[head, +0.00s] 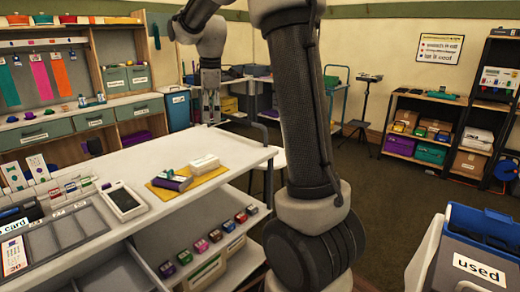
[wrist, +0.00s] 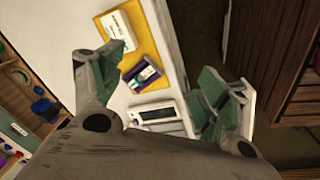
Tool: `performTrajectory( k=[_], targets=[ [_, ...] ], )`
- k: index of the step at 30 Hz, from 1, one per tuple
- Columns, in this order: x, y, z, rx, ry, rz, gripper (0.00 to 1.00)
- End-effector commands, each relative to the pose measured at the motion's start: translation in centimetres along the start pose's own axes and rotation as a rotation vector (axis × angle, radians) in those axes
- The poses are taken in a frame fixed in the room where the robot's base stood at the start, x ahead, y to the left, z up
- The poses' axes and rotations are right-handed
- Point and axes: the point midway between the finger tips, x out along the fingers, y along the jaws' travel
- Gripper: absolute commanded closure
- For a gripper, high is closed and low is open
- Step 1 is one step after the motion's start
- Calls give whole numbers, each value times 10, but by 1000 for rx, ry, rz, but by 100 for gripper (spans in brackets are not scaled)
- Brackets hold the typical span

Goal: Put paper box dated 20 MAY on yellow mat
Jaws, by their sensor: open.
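The yellow mat (head: 201,183) lies on the white counter; it also shows in the wrist view (wrist: 130,62). A white paper box (head: 205,163) with printed text lies on its back part; it also shows in the wrist view (wrist: 118,31). A dark purple box with a pale label (head: 172,180) lies on its front part, also in the wrist view (wrist: 146,77). I cannot read a date on either box. My gripper (head: 210,112) hangs above the counter's far end, pointing down, open and empty. Its spread green-padded fingers show in the wrist view (wrist: 158,78).
A grey compartment tray (head: 80,228) fills the counter's near left. Several small boxes stand on a shelf below (head: 240,217).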

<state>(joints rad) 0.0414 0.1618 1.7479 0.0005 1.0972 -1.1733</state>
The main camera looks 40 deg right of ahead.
Motion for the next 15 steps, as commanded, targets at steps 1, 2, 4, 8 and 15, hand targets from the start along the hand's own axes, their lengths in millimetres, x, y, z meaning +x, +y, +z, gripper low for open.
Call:
performTrajectory(
  k=[1,2,4,8,15],
  targets=[
    [-20,-28,9,90,13,24,25],
    [-27,-44,15,154,19,35,25],
    [-43,-82,29,302,40,60,25],
    [-55,-154,56,576,89,98,25],
    [-37,-254,98,984,182,129,25]
  ],
)
